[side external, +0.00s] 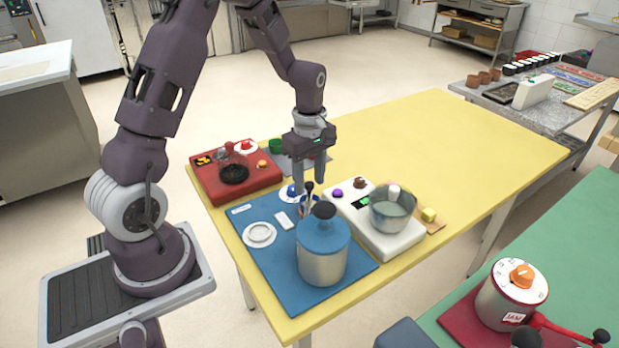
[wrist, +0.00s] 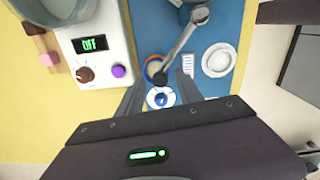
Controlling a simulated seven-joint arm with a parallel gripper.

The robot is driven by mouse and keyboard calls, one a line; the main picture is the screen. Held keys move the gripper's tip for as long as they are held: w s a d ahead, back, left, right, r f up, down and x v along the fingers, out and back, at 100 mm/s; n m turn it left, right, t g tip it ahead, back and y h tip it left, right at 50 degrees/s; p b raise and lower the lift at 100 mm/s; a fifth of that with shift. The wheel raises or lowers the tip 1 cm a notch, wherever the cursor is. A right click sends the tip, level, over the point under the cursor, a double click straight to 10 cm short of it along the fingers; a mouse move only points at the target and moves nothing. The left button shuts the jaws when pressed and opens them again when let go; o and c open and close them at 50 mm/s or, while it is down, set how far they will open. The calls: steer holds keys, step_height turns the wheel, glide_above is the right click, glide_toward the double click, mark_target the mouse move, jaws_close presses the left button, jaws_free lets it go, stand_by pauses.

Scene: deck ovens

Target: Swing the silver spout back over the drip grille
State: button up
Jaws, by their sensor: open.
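The silver spout (wrist: 180,40) runs from the blue-lidded silver canister (side external: 323,252) to a black end knob (wrist: 161,76) in the wrist view. Its outer end lies over a blue and orange ring-shaped item, away from the white round disc (wrist: 219,60), which looks like the drip grille. This disc (side external: 259,234) lies on the blue mat left of the canister in the side view. My gripper (wrist: 162,82) is open, fingers pointing down on either side of the spout's knob end. In the side view my gripper (side external: 310,186) is just behind the canister. Finger contact with the spout cannot be told.
A blue knob on a white dial (wrist: 160,98) and a white rectangle (side external: 284,220) sit on the mat (side external: 258,273). A red unit (side external: 212,184) stands behind left. The yellow table's far right is clear.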

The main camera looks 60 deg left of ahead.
jaws_close()
steer(key=shift+r, duration=0.1)
stand_by(1.2)
